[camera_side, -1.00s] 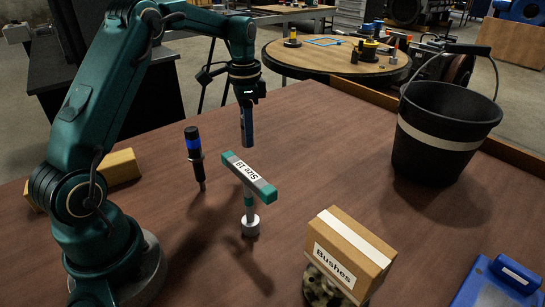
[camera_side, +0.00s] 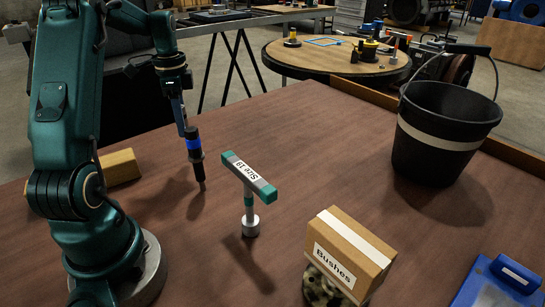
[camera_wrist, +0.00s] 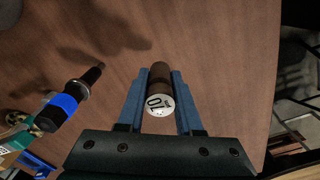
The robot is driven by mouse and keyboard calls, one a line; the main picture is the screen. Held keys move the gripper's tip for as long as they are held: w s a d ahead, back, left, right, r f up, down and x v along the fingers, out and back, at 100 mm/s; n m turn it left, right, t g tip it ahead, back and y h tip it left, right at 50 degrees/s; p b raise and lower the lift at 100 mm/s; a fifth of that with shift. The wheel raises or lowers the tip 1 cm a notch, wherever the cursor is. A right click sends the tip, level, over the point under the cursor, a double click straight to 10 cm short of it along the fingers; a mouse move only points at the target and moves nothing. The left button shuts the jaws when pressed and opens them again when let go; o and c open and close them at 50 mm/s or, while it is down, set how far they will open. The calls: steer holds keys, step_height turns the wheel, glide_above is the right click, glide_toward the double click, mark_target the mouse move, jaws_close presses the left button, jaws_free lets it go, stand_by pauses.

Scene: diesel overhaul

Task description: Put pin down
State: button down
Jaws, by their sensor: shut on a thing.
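A short dark brown pin with a round white end marked "10" (camera_wrist: 160,103) is between the two blue fingers of my gripper (camera_wrist: 160,92) in the wrist view. The fingers are shut on it from both sides. In the side view my gripper (camera_side: 180,120) points down over the left part of the table, close behind a black tool with a blue band. The pin cannot be made out there, and I cannot tell whether it touches the table.
The black tool with the blue band (camera_side: 194,146) stands upright and also shows in the wrist view (camera_wrist: 66,100).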

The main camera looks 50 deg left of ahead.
steer(key=shift+s+a+f, duration=0.1)
steer(key=shift+f, duration=1.85)
steer(key=shift+s+a+f, duration=0.1)
steer(key=shift+f, duration=1.85)
steer(key=shift+f, duration=0.15)
steer(key=c, duration=0.6)
jaws_free()
